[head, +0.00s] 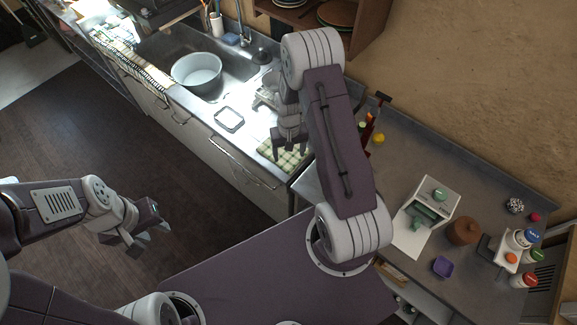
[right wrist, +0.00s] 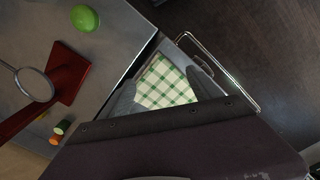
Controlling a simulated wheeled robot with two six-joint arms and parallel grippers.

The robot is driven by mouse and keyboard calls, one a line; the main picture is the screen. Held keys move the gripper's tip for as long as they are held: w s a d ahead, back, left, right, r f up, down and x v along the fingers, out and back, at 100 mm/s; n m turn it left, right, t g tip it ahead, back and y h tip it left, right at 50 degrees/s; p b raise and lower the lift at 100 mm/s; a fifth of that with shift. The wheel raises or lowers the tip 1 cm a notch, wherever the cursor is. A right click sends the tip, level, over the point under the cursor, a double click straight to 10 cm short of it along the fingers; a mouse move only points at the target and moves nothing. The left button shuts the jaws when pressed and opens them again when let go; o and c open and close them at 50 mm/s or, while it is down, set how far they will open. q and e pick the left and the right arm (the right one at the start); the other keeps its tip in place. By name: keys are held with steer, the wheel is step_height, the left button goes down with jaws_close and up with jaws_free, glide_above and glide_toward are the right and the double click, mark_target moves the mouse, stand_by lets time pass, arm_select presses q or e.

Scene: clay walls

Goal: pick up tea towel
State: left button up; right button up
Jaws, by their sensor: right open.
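The tea towel (head: 283,157), green and white checked, lies at the front edge of the counter below the sink. It also shows in the right wrist view (right wrist: 165,86), between the fingers. My right gripper (head: 289,147) is over the towel, pointing down, and partly hides it. In the right wrist view my right gripper (right wrist: 163,82) is open, with one finger on each side of the towel; I cannot tell whether they touch it. My left gripper (head: 150,240) is over the dark floor, far from the towel, with its fingers apart and nothing between them.
A drawer handle (right wrist: 222,60) runs below the counter edge. A red tool (right wrist: 67,70) and a green item (right wrist: 85,18) lie nearby.

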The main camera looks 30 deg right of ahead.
mark_target(289, 170)
step_height(289, 170, down, 10)
steer(key=b, duration=0.8)
steer(key=shift+w+f, duration=0.15)
steer(key=c, duration=0.4)
jaws_close()
